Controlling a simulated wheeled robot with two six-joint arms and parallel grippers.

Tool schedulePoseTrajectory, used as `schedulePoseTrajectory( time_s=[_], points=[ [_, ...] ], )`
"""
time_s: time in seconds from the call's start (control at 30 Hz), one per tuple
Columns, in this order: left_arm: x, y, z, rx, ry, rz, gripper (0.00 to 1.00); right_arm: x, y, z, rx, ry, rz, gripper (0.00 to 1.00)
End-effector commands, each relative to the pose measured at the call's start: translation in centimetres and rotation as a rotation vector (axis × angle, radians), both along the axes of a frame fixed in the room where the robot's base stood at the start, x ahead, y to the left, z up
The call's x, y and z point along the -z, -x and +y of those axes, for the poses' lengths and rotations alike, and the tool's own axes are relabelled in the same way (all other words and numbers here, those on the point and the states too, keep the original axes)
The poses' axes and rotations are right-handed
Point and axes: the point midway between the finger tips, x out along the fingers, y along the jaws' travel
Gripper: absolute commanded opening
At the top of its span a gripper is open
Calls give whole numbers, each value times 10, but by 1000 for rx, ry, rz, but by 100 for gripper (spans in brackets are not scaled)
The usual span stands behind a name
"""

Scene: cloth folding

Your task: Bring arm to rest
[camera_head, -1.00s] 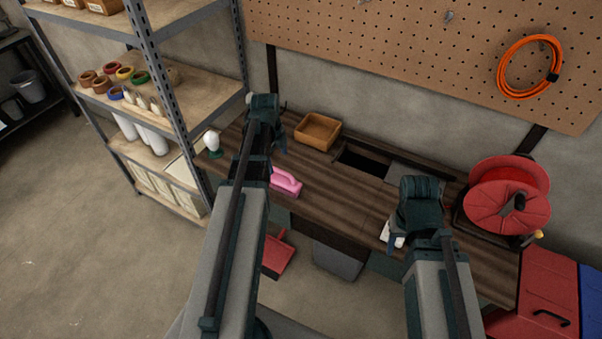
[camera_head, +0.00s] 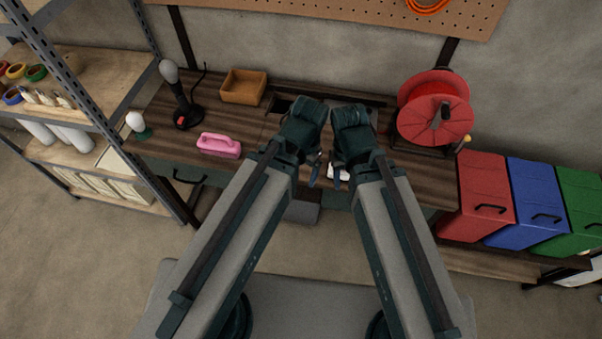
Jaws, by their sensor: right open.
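My left arm comes up from the lower left, and its gripper (camera_head: 315,171) hangs over the front of the workbench, mostly hidden behind the wrist. I cannot tell whether its jaws are open. My right gripper (camera_head: 338,174) is close beside it on the right, pointing down, open. A small white item (camera_head: 343,174) shows behind the right gripper; most of it is hidden, and I cannot tell whether they touch. The wooden workbench (camera_head: 254,136) lies beneath both grippers.
A pink handled object (camera_head: 219,145), a wooden tray (camera_head: 243,87) and a dark stand with a rounded grey top (camera_head: 183,105) are on the bench's left part. A red reel (camera_head: 434,107) stands on the right. Red (camera_head: 483,187), blue (camera_head: 535,200) and green (camera_head: 583,203) bins are further right. Shelving (camera_head: 90,70) stands left.

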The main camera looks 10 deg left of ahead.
Motion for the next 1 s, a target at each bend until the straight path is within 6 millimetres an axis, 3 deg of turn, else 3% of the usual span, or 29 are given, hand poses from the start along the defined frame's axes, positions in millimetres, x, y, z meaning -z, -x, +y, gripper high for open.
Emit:
schedulePoseTrajectory(
  time_s=[0.43, 0.67, 1.0],
  points=[
    [1, 8, -7, -56, -10, -4, 89, 2, 0, 0, 0, 0, 0, 50],
    [29, 8, -7, -56, -9, -3, 89, 29, 0, 0, 1, 0, 0, 50],
    [25, 8, -7, -56, -9, -3, 89, 25, 0, 0, 1, 0, 0, 50]
  ],
)
